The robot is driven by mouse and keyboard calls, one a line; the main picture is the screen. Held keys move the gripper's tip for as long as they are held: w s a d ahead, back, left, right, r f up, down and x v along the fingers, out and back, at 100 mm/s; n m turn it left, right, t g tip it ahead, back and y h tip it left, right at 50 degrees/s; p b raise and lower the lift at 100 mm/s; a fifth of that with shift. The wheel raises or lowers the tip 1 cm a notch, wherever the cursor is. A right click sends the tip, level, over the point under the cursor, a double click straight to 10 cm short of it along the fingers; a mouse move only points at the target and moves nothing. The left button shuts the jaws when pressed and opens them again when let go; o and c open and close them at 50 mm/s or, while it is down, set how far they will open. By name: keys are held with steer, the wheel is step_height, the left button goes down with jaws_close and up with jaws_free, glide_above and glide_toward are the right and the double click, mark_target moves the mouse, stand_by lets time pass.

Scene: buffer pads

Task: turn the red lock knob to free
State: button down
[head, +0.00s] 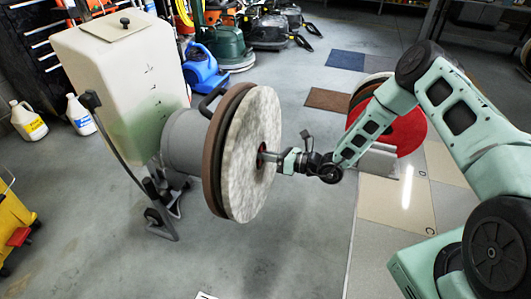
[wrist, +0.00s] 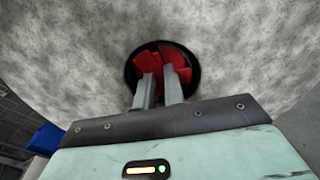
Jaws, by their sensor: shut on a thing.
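The red lock knob (wrist: 184,72) sits in a dark round recess at the centre of a pale mottled buffer pad (head: 258,110). In the head view the knob is mostly hidden behind my gripper (head: 270,157). The pad stands upright on the grey round head of a floor machine and also fills the wrist view (wrist: 70,60). My gripper (wrist: 160,85) reaches straight into the recess, and its two grey fingers are shut on the red knob. The fingertips are partly lost against the knob. I cannot tell the knob's lock position.
The floor machine has a tall cream tank (head: 95,75) and a black handle. A red pad (head: 405,125) stands in a rack at the right. White jugs (head: 28,120), a blue container (head: 203,68) and a yellow bucket (head: 12,225) stand around. The floor in front is clear.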

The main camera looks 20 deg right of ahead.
stand_by(0.3)
steer(key=shift+n+p, duration=0.9)
steer(key=shift+n, duration=1.5)
steer(key=c, duration=1.6)
jaws_free()
steer(key=shift+o, duration=0.2)
steer(key=p+v, duration=0.3)
steer(key=v, duration=0.6)
steer(key=shift+p, duration=0.3)
